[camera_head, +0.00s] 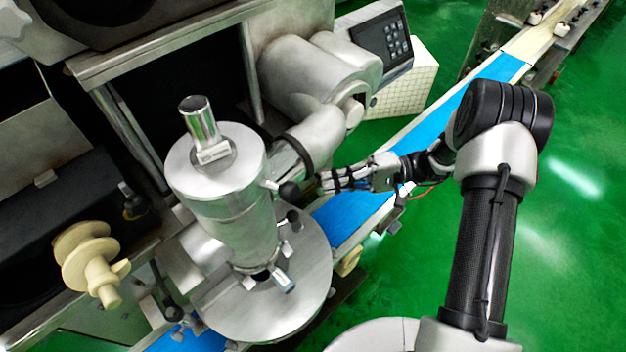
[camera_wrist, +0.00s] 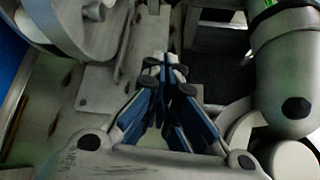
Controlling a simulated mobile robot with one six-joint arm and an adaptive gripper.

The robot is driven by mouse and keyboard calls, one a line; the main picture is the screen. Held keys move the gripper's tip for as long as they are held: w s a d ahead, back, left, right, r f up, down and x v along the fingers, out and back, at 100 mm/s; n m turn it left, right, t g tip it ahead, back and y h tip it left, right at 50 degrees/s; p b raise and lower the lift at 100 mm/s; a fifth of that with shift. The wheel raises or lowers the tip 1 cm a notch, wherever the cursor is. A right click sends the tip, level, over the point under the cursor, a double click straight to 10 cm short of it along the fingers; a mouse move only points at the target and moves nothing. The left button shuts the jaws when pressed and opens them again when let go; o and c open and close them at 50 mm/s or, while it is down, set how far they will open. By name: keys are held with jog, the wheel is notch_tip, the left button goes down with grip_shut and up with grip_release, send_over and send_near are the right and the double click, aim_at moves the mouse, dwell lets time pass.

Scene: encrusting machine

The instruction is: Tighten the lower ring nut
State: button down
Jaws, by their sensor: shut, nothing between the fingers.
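A steel upright cylinder (camera_head: 236,215) stands over a round steel plate (camera_head: 312,290). Stubby handles stick out low on it, one with a bluish end (camera_head: 284,284); the lower ring nut itself is hard to make out among them. My gripper (camera_head: 322,182) is just right of this knob, pointing left, with a small apparent gap. In the wrist view my gripper (camera_wrist: 166,66) has its fingertips together, with nothing between them. A dark knob (camera_wrist: 95,12) shows there to the upper left of the fingertips.
A horizontal steel housing (camera_head: 310,75) and a control panel (camera_head: 384,40) stand behind my gripper. A blue conveyor belt (camera_head: 430,120) runs diagonally beneath my arm. A cream auger (camera_head: 85,255) sits at left. Green floor (camera_head: 580,230) is open at right.

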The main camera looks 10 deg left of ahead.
aim_at(287, 220)
jog(key=r+x, duration=0.1)
jog(key=x, duration=0.9)
jog(key=s+d, duration=0.1)
jog(key=s+d+b, duration=0.1)
jog(key=s, duration=0.1)
jog(key=shift+s+f, duration=0.15)
jog(key=shift+s, duration=0.05)
jog(key=shift+d, duration=0.1)
